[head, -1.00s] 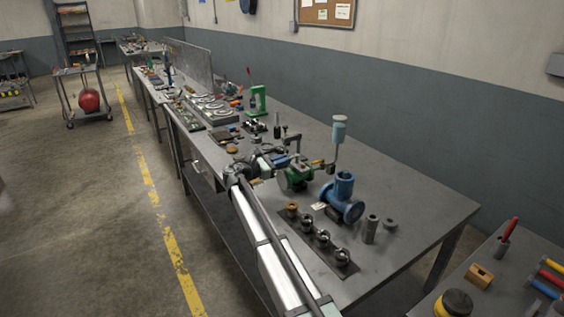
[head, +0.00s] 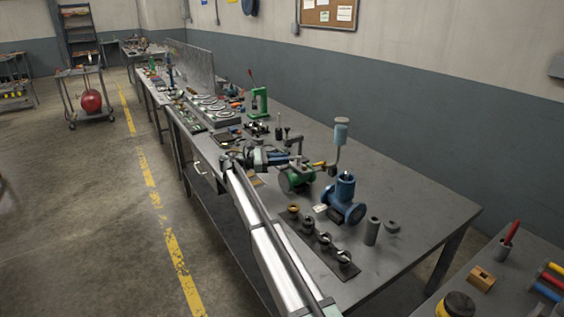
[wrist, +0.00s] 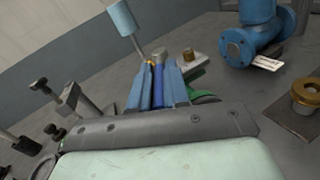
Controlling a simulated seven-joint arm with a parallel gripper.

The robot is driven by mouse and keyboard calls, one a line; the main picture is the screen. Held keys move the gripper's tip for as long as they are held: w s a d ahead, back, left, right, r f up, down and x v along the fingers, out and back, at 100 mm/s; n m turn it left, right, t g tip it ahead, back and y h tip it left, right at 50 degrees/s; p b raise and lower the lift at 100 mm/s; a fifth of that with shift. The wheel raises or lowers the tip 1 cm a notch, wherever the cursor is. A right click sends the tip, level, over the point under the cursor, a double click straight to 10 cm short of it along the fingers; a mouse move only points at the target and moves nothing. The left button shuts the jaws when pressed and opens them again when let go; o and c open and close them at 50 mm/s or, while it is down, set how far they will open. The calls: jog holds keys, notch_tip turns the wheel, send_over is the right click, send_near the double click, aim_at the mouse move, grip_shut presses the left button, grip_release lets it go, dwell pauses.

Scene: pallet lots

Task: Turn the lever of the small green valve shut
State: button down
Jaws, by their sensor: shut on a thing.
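The small green valve (head: 297,179) stands on the workbench, partly behind my gripper. My gripper (head: 284,157) is over the valve's upper left side. In the wrist view my gripper's blue fingers (wrist: 153,88) are closed on a narrow yellow piece, which appears to be the lever. Most of the lever is hidden between the fingers, so its exact angle is unclear.
A larger blue valve (head: 346,188) stands close at the right, with a tag beside it. A rod topped by a blue cylinder (head: 341,131) rises behind. Dark fittings (head: 325,240) line the front, and a grey cylinder (head: 371,231) stands at the right. The bench's right end is clear.

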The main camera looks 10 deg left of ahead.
jog(key=shift+w+a+m+g+h, duration=0.1)
jog(key=shift+w+m+g+h, duration=0.2)
jog(key=shift+g, duration=0.3)
jog(key=shift+w+a+m+g+h, duration=0.15)
jog(key=shift+m+g, duration=0.25)
jog(key=shift+g, duration=0.2)
jog(key=shift+d, duration=0.1)
jog(key=c, duration=1.1)
grip_release()
jog(key=v, duration=0.7)
jog(key=shift+a, duration=0.25)
jog(key=shift+c, duration=0.2)
